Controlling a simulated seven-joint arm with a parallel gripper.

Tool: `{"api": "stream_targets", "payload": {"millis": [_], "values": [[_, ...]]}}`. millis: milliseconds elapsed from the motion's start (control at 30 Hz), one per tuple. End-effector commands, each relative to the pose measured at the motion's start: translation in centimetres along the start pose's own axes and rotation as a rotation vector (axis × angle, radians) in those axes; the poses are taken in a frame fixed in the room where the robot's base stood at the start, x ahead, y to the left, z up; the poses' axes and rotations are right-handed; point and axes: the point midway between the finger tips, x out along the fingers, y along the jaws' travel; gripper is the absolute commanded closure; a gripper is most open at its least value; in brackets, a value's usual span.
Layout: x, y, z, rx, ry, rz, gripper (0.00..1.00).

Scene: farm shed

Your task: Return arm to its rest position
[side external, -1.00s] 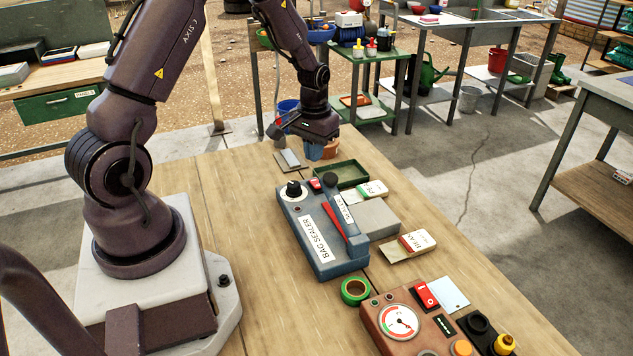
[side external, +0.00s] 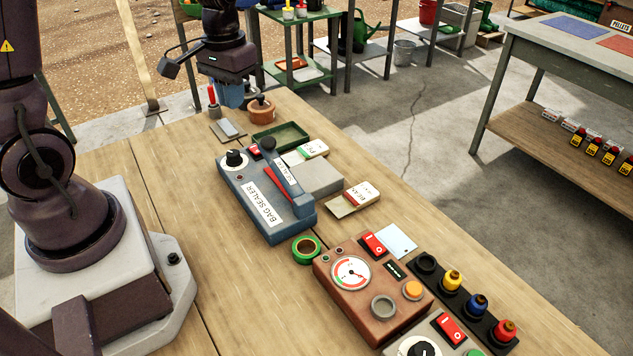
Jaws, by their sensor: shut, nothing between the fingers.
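My gripper (side external: 231,94) hangs at the far end of the wooden workbench (side external: 170,185), pointing down. It is shut and empty. A brown round pot with a dark knob (side external: 262,109) stands on the bench just right of it, apart from the fingers as far as I can tell. A small red-topped tool (side external: 213,101) stands to its left. The exact height of the fingertips is hard to judge, and blue shapes around them blur their outline. My upper arm runs out of the top of the picture.
On the bench are a blue bag sealer (side external: 265,205), a green tray (side external: 280,136), seed packets (side external: 355,198), green tape (side external: 306,249), a brown gauge box (side external: 370,290) and a black rack of coloured bottles (side external: 468,300). Bare wood lies left of the sealer. Another table (side external: 560,60) stands at right.

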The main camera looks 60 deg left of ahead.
Motion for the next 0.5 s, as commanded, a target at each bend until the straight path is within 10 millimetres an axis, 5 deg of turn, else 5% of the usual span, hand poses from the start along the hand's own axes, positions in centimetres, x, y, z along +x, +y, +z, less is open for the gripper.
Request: {"api": "stream_targets", "payload": {"millis": [200,500], "values": [[-6.4,3.6,5.7,0.143,0.147,0.009,1.0],[-11.3,6.3,12.1,0.319,0.385,0.053,1.0]]}}
